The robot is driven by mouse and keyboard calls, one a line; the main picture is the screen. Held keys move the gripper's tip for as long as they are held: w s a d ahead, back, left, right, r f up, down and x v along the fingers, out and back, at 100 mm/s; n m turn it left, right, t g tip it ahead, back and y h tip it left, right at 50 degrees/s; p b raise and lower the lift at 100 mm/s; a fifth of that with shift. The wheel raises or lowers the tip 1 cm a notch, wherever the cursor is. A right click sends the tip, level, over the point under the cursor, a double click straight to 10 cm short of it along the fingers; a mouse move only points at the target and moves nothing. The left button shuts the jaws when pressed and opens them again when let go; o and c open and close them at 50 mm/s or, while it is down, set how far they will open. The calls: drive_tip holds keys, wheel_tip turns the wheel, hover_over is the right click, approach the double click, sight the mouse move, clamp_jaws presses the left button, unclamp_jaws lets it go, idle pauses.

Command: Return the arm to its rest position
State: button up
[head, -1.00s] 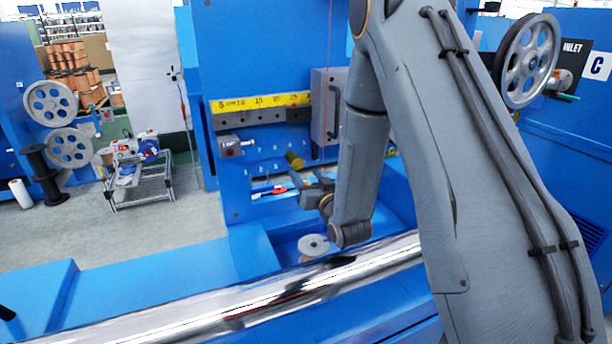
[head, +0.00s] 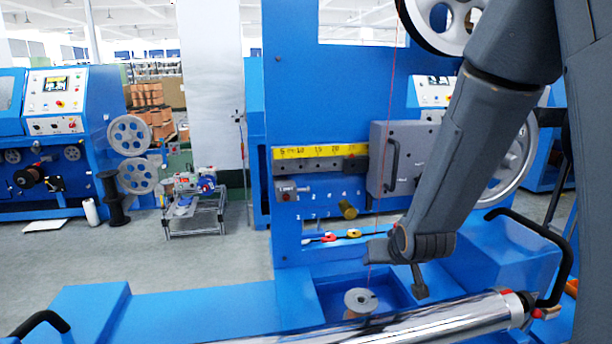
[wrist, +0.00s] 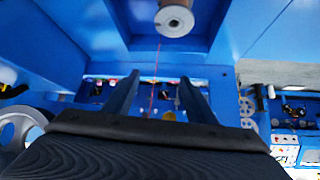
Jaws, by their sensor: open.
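My gripper shows in the wrist view (wrist: 160,92) with its two dark fingers spread apart and nothing between them. In the head view my grey arm comes in from the upper right and hangs down in front of the blue machine (head: 290,230). The end of the arm, with my gripper (head: 400,262), is beside the machine's lower ledge, above the chrome roller; the fingers are hard to make out there. A spool (head: 360,300) sits in the blue recess below and left of it, and the spool also shows at the top of the wrist view (wrist: 174,20).
A chrome roller (head: 430,325) crosses the front. A yellow scale (head: 308,152), a grey box with a handle (head: 398,160) and a brass knob (head: 347,210) are on the machine. A thin red line runs down to the spool. Open floor lies at left.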

drive_tip(key=s+g, duration=0.8)
drive_tip(key=s, duration=1.5)
drive_tip(key=shift+g, duration=0.3)
drive_tip(key=shift+d, duration=0.1)
